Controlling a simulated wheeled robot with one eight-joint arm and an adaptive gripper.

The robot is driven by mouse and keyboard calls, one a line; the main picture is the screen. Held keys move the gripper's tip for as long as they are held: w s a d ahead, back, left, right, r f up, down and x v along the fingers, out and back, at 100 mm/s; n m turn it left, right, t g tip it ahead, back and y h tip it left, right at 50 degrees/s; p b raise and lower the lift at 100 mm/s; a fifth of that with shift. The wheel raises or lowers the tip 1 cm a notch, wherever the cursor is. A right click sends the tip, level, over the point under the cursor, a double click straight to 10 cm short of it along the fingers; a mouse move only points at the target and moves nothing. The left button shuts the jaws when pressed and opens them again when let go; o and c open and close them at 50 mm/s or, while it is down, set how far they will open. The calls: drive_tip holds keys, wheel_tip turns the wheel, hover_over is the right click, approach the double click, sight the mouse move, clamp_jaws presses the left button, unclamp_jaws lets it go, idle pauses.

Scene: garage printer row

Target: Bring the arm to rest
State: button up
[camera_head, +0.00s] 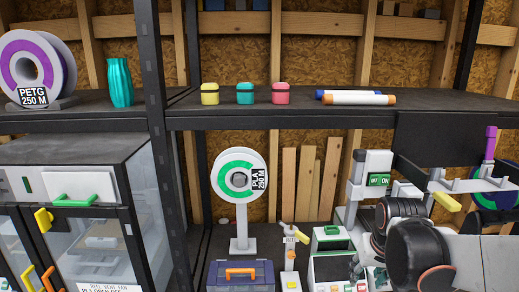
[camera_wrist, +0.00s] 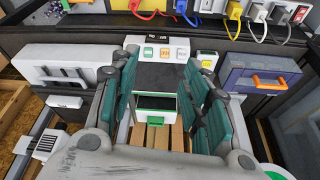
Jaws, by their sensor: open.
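My gripper (camera_wrist: 162,80) shows in the wrist view, its two teal-padded fingers spread wide apart. It is open and nothing is held between the fingers. Beyond the gap between them is a small white and green machine (camera_wrist: 156,104), apart from the pads as far as I can tell. In the head view my arm's dark joints and pale links fill the lower right. My gripper cannot be made out clearly there.
A white machine with a green display (camera_head: 370,176) stands close to my arm. A blue toolbox (camera_head: 240,277) and a green PLA spool (camera_head: 237,174) are left of it. The dark shelf (camera_head: 430,103) bears three small boxes. A dark upright post (camera_head: 159,130) stands left.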

drive_tip(key=s+a+r+n+t, duration=0.1)
drive_tip(key=s+a+r, duration=0.2)
drive_tip(key=s, duration=0.4)
drive_tip(key=s+a+r+n+t, duration=0.1)
drive_tip(key=s+a+r+t, duration=0.1)
drive_tip(key=s, duration=0.5)
drive_tip(key=shift+a+r+y, duration=0.3)
drive_tip(key=shift+a+r, duration=0.5)
